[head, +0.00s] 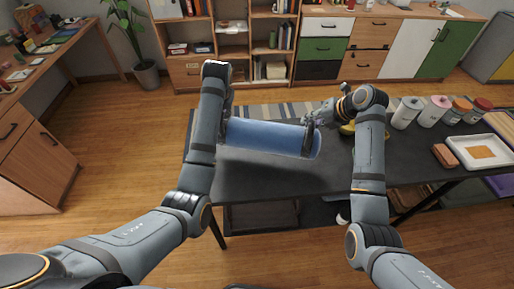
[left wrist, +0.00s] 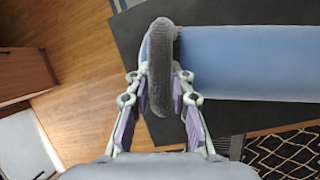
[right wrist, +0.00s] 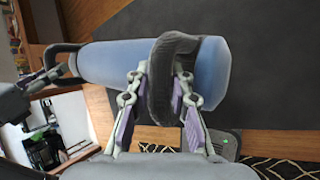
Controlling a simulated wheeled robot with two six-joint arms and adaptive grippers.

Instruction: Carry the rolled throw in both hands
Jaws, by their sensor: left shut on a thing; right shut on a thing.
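The rolled throw (head: 268,138) is a blue cylinder lying level above the dark table, with a shadow on the tabletop below it. It also shows in the left wrist view (left wrist: 250,62) and the right wrist view (right wrist: 115,62). A dark grey loop stands near each end. My left gripper (head: 226,121) is shut on the loop (left wrist: 161,60) at the left end. My right gripper (head: 310,132) is shut on the loop (right wrist: 160,85) near the right end. The far side of the roll is hidden.
The dark table (head: 250,182) carries several lidded jars (head: 407,112), a white tray (head: 482,152), a brown block (head: 445,155) and a yellow thing (head: 347,129) by my right arm. A striped rug (head: 255,110) lies beyond. Wooden floor is open at left.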

